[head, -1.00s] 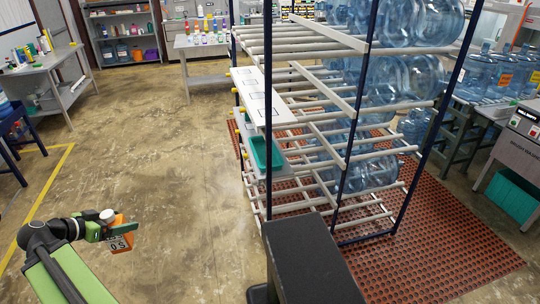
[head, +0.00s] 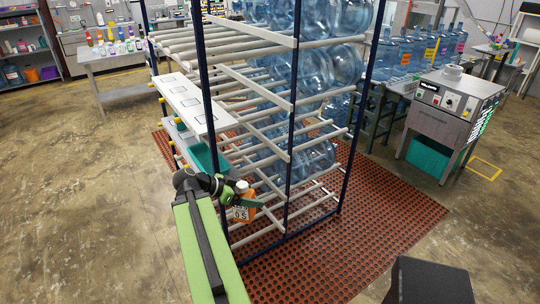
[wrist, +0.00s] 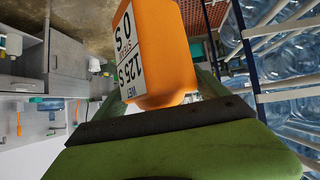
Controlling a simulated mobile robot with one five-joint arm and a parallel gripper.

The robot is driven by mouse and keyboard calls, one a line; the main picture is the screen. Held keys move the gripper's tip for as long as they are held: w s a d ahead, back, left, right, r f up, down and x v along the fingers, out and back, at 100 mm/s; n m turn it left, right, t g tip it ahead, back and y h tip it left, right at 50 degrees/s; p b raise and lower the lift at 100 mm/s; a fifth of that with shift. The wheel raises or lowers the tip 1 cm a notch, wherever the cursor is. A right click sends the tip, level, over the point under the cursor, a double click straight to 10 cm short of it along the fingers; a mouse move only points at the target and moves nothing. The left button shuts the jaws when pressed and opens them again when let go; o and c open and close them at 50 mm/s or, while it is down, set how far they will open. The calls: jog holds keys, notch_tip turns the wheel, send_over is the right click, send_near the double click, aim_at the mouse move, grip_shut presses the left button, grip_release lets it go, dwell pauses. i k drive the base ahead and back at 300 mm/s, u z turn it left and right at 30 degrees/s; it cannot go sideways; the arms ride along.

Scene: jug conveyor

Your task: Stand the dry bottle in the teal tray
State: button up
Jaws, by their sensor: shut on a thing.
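My gripper (head: 240,201) is shut on an orange bottle (head: 243,212) with a white cap. It holds the bottle upright in the head view, in front of the rack's near left post. In the wrist view the orange bottle (wrist: 165,50) fills the upper middle, with a white label whose print appears to include "WET" and "125 S"; the rest is unclear. The teal tray (head: 207,159) sits on a low shelf at the rack's left side, just above and left of my gripper in the picture. My arm and the rack post hide part of it.
The rack (head: 290,150) holds several large blue water jugs (head: 312,68) over a red perforated mat (head: 350,220). A white shelf panel (head: 193,102) with marked squares is above the tray. A grey control machine (head: 455,105) stands right. Floor at left is clear.

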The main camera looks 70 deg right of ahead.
aim_at(211, 165)
jog(key=z, duration=0.65)
jog(key=k, duration=0.75)
jog(key=u, duration=0.2)
jog(key=i, duration=1.7)
jog(key=z, duration=0.3)
jog(key=i, duration=1.45)
jog(key=u, duration=0.05)
